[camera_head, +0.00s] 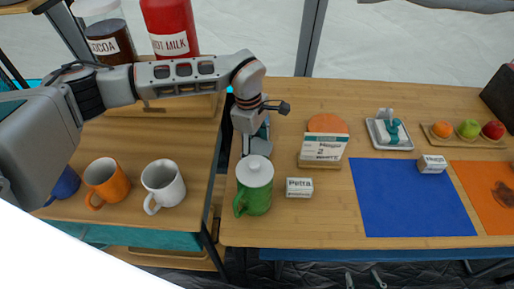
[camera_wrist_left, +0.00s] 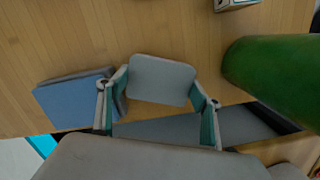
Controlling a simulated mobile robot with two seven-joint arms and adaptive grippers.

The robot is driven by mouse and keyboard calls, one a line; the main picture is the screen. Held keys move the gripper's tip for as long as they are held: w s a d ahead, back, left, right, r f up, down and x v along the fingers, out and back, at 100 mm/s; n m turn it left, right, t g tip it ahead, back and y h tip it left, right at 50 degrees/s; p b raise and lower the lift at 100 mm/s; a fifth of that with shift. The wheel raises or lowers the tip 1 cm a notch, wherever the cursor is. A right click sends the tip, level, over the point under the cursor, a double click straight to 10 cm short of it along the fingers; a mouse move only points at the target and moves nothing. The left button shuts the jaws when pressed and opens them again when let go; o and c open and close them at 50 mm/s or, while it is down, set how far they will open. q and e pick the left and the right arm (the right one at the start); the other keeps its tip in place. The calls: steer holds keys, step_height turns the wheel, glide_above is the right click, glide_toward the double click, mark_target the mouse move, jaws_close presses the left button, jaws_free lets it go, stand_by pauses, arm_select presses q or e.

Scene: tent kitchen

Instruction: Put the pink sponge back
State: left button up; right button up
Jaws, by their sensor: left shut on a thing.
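No pink sponge can be made out in either view. My left gripper (camera_head: 257,152) points down at the left edge of the right-hand table, just behind the green lidded mug (camera_head: 255,193). I cannot tell whether that block is the thing held. A small white tray (camera_head: 373,140) with a teal and white item stands at the middle back. My right gripper is not in view.
A Petta box (camera_head: 299,187) and a stack with an orange round top (camera_head: 327,124) are right of the mug. A blue mat (camera_head: 410,205) and fruit tray (camera_head: 470,142) lie further right. Orange (camera_head: 106,182) and white (camera_head: 163,187) mugs stand on the left table, across a gap.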

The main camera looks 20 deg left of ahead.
arm_select(q)
steer(key=shift+f, duration=0.15)
steer(key=o, duration=0.7)
step_height(320, 180, up, 12)
steer(key=a+p, duration=0.1)
steer(key=shift+a, duration=0.25)
steer(key=shift+w, duration=0.1)
